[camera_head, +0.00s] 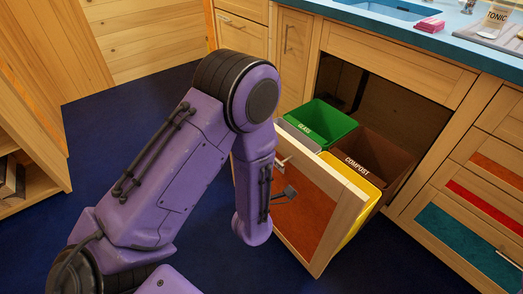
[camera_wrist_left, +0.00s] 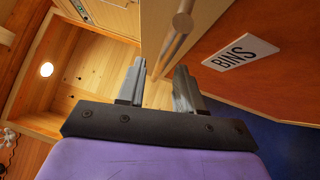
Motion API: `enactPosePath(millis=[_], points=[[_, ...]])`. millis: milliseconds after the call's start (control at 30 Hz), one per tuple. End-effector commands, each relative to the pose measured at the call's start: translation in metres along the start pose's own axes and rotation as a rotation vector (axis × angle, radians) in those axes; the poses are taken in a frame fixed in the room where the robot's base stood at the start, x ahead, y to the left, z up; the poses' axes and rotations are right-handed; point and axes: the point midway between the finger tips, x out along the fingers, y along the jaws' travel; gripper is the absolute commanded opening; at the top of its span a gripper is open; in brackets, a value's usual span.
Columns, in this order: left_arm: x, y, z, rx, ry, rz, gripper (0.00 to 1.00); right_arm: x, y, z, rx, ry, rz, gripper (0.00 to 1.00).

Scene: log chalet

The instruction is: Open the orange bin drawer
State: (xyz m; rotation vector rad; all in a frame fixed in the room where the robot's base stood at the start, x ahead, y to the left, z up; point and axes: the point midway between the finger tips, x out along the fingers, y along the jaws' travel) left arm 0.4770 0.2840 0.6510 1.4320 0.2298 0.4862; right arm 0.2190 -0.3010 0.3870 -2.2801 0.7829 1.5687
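The orange bin drawer (camera_head: 311,206) stands pulled out from the cabinet, its front a light wood frame around an orange panel. A green GLASS bin (camera_head: 322,122), a brown COMPOST bin (camera_head: 385,158) and a yellow bin (camera_head: 352,176) show behind the front. In the left wrist view, the orange panel (camera_wrist_left: 260,80) carries a white BINS label (camera_wrist_left: 240,52). My left gripper (camera_wrist_left: 157,82) is open, its fingers apart, with the drawer's bar handle (camera_wrist_left: 179,36) running between or just beyond the fingertips; contact is unclear. In the head view my purple arm hides most of this gripper. My right gripper is out of view.
A blue counter (camera_head: 455,42) with a pink box (camera_head: 430,25) and a tonic container (camera_head: 495,18) lies above. Closed drawers with coloured panels (camera_head: 455,234) stand at right. Wooden shelves (camera_head: 40,190) stand at left. The dark blue floor (camera_head: 385,262) is clear in front.

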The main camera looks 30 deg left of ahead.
Motion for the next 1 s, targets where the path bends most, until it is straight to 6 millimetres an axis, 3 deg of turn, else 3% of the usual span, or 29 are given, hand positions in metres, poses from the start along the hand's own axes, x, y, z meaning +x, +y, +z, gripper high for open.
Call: enactPosePath(millis=[200, 400, 1000], points=[[-0.054, -0.001, -0.001, 0.004, -0.003, -0.004, 0.36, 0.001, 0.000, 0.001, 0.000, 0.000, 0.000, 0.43], [-0.080, 0.000, -0.003, 0.003, 0.003, -0.002, 0.36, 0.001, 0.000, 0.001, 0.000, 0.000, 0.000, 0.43], [-0.083, -0.001, -0.001, 0.040, -0.003, -0.009, 0.36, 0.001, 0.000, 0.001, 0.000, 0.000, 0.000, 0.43]])
